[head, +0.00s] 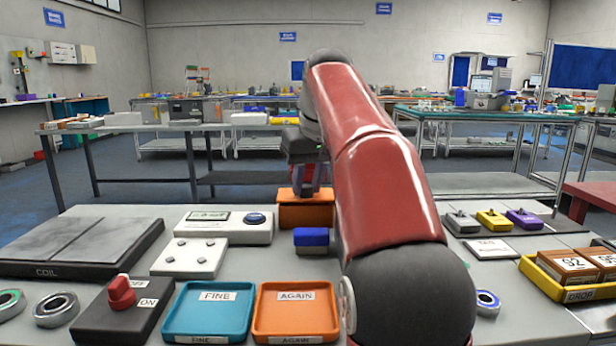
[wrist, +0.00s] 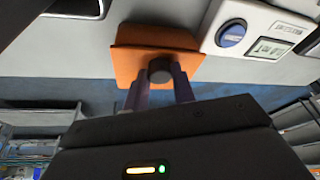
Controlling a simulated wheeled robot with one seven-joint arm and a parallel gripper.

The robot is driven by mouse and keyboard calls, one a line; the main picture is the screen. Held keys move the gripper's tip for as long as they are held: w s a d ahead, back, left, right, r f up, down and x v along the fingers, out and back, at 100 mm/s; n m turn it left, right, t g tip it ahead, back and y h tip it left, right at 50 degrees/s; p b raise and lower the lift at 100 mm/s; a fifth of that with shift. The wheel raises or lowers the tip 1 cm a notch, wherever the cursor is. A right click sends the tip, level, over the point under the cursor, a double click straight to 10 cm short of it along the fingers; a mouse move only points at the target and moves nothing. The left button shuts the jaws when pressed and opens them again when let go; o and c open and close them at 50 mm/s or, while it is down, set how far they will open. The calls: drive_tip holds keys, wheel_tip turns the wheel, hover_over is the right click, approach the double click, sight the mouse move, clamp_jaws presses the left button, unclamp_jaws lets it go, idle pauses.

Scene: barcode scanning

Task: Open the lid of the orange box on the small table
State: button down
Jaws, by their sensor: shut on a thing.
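The orange box (head: 305,217) stands near the far edge of the small table (head: 250,272), left of my arm. Its orange lid (wrist: 125,62) shows from above in the wrist view, with a dark round knob (wrist: 160,70) on it. My gripper (head: 312,190) is over the box, pointing down. In the wrist view my gripper's fingers (wrist: 160,84) are shut on the knob. The lid appears to be on the box; I cannot tell whether there is a gap under it.
A blue block (head: 311,238) stands just in front of the box. A white device with a blue button (head: 223,227) is close on its left. Blue (head: 210,312) and orange (head: 296,312) trays lie nearer. A yellow bin (head: 566,280) is at right.

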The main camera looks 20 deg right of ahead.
drive_tip(key=shift+w+r+g, duration=0.15)
drive_tip(key=shift+r+g, duration=0.05)
drive_tip(key=shift+g, duration=0.2)
drive_tip(key=c, duration=1.1)
unclamp_jaws()
drive_tip(key=shift+c, duration=0.2)
